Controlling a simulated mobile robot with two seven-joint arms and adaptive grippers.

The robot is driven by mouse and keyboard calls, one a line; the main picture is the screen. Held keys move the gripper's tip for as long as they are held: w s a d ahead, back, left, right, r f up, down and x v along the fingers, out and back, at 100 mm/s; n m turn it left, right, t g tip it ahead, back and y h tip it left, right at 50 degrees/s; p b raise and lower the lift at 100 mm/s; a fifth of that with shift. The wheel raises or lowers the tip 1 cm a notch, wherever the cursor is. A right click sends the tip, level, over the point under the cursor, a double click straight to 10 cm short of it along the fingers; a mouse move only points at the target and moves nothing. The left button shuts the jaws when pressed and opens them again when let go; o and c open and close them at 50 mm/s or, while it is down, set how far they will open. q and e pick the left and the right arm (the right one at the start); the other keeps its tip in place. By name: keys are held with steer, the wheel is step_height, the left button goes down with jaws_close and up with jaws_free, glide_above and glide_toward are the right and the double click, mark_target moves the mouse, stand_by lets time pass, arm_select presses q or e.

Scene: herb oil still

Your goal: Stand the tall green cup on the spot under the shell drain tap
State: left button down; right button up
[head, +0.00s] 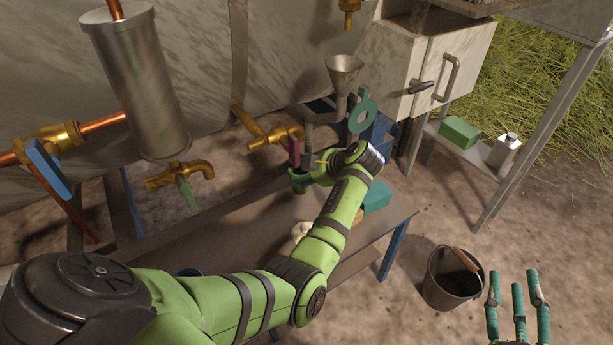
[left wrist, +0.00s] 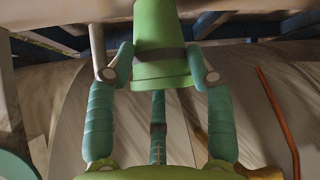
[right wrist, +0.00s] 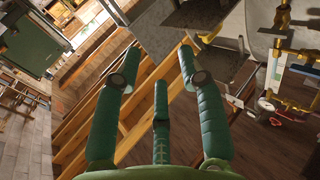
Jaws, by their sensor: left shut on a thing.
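The tall green cup (left wrist: 160,50) is between the fingers of my left gripper (left wrist: 160,78) in the left wrist view, with a dark band around it. In the head view the cup (head: 299,183) shows partly beside my left gripper (head: 315,174), above the bench near a brass tap with a dark red handle. A brass tap with a green handle (head: 180,176) hangs under the steel cylinder shell (head: 138,82), well to the left of the cup. No marked spot is clear on the bench below it. My right gripper (head: 517,285) is open and empty at lower right.
The dark bench (head: 235,228) carries a teal box (head: 377,197) and a pale lump (head: 300,231) near my left arm. The red-handled tap (head: 277,137), funnel (head: 345,70) and teal ring (head: 363,115) stand close behind the cup. A bucket (head: 453,284) is on the ground.

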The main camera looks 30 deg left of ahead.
arm_select(q)
steer(key=shift+f, duration=0.2)
arm_select(e)
steer(key=shift+s+a+r+t, duration=0.15)
steer(key=shift+r+t, duration=0.15)
steer(key=shift+r, duration=0.25)
arm_select(q)
steer(key=shift+f, duration=0.1)
steer(key=shift+c, duration=2.1)
jaws_free()
arm_select(e)
steer(key=shift+a+r+y, duration=0.1)
steer(key=shift+r+y, duration=0.2)
